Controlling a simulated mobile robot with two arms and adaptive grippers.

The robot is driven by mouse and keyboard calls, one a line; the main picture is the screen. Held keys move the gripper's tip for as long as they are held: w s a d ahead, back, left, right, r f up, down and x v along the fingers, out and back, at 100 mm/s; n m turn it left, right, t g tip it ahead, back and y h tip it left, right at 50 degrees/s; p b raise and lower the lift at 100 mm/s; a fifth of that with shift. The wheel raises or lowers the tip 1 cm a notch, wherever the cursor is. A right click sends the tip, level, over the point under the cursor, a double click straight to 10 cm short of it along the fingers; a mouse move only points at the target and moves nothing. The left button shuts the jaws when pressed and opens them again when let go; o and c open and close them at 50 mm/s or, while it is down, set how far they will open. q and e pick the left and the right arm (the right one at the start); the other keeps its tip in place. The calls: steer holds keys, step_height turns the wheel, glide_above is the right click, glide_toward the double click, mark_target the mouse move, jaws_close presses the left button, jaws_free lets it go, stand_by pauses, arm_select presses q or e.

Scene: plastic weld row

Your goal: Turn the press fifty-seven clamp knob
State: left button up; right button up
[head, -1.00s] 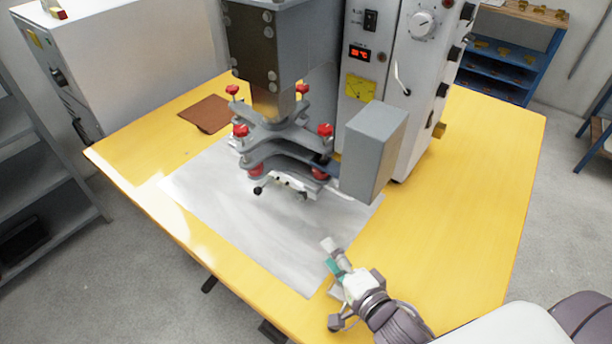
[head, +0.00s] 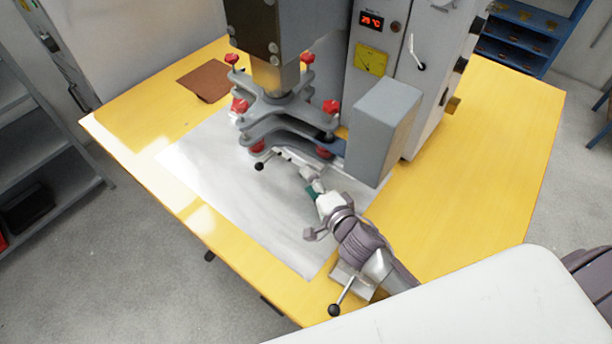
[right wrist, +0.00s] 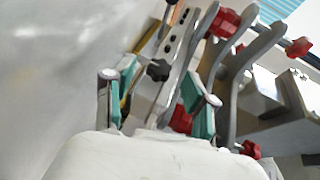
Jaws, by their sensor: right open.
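The press (head: 282,102) stands on the yellow table with a grey cross-shaped plate and several red knobs. A black star-shaped knob (right wrist: 158,70), apparently the clamp knob, sits by a slotted metal bar at the press's base. My left gripper is not in view.
A black ball-ended lever (head: 259,166) sticks out left of my gripper. A grey box (head: 380,130) stands close on the right. A white sheet (head: 240,215) covers the table's front. The table's right side is clear.

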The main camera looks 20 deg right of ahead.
steer(key=shift+x, duration=1.25)
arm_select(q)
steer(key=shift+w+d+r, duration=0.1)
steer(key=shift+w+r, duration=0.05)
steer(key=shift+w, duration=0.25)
